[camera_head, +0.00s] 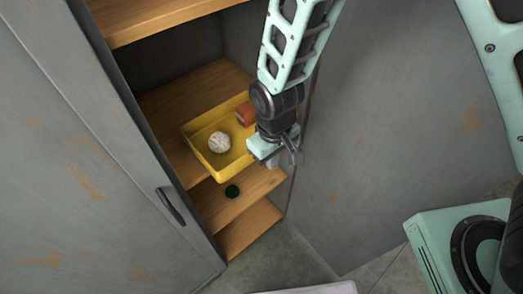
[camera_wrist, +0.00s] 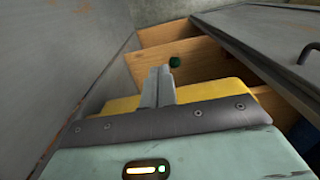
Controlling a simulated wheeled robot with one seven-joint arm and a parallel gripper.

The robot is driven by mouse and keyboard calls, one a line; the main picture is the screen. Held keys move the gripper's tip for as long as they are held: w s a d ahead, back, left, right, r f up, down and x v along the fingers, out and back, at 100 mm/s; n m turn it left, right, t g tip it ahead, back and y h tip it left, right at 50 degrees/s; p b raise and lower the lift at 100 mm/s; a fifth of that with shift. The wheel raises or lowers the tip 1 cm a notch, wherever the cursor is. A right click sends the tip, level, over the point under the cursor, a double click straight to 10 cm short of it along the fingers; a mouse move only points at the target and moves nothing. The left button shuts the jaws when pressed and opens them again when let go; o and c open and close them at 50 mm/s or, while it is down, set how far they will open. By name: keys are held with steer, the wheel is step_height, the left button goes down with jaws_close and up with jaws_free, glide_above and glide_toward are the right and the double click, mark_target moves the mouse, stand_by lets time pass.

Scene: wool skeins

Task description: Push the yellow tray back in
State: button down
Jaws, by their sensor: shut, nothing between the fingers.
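The yellow tray (camera_head: 205,163) rests on a wooden shelf (camera_head: 172,105) in the grey cabinet, its near end jutting out past the shelf's front edge. It holds a cream wool ball (camera_head: 219,142) and a red-brown skein (camera_head: 246,114). My gripper (camera_head: 272,163) is at the tray's right near side, overlapping its edge in the head view; I cannot tell whether they touch. In the wrist view, the shut, empty fingers (camera_wrist: 160,82) stand in front of the yellow tray (camera_wrist: 121,105), most of which is hidden by the gripper body.
A dark green ball (camera_head: 232,191) lies on the lower shelf (camera_head: 252,193), also seen in the wrist view (camera_wrist: 175,62). A grey door (camera_head: 95,150) with a dark handle (camera_head: 171,207) stands open at left. A grey panel (camera_head: 385,120) borders the right. Floor shows below.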

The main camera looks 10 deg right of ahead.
steer(key=shift+w+a+f+p, duration=0.65)
steer(key=shift+w+p, duration=0.1)
steer(key=shift+w, duration=0.1)
steer(key=shift+w+a+f+p, duration=0.5)
steer(key=shift+w+f+p, duration=0.2)
steer(key=shift+w, duration=0.1)
